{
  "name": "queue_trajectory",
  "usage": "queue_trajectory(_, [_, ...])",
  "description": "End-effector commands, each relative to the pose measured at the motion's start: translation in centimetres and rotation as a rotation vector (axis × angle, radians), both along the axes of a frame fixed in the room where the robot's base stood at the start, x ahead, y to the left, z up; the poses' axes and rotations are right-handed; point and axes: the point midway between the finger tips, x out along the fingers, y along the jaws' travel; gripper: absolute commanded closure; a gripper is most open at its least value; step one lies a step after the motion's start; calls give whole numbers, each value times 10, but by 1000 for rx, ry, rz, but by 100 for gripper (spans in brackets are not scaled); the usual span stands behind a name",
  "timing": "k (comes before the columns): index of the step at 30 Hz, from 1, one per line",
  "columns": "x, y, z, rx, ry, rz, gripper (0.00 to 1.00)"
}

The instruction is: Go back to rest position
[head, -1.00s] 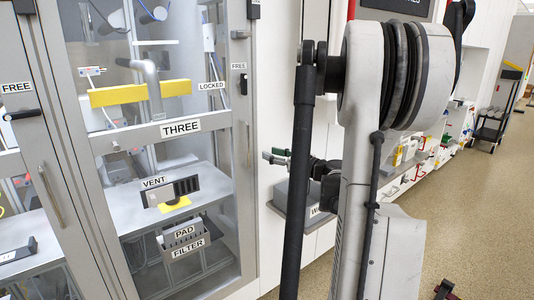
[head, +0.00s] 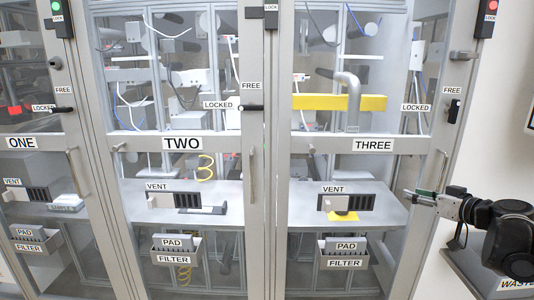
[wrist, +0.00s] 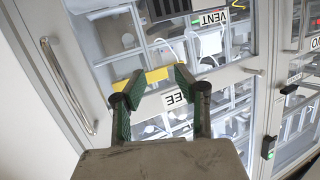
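My gripper (head: 425,197) is at the right of the head view, in front of the right edge of the cabinet marked THREE (head: 373,145). In the wrist view my gripper (wrist: 157,78) has its two green-padded fingers apart, with nothing seen between them. The glass front of the cabinet lies beyond the fingers, and the label THREE (wrist: 178,97) appears upside down and partly hidden by a finger. My forearm reaches in from the right edge of the head view.
Cabinets ONE (head: 22,143) and TWO (head: 182,144) stand to the left, with upright handles. Inside THREE are a yellow bar (head: 372,103), a vent unit (head: 347,202) and a pad filter holder (head: 343,254). A grey WASTE surface (head: 478,275) is at lower right, below my arm.

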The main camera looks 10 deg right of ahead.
Motion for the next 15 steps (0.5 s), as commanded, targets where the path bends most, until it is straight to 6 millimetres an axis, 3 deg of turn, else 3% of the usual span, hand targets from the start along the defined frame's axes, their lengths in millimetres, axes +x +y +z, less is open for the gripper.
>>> queue_trajectory(1, [4, 33, 2, 3, 44, 33, 70])
queue_trajectory(6, [0, 125, -2, 8, 201, 100, 70])
queue_trajectory(12, [-29, 211, -10, -8, 365, 137, 70])
queue_trajectory(15, [-50, 244, -15, -17, 439, 136, 70])
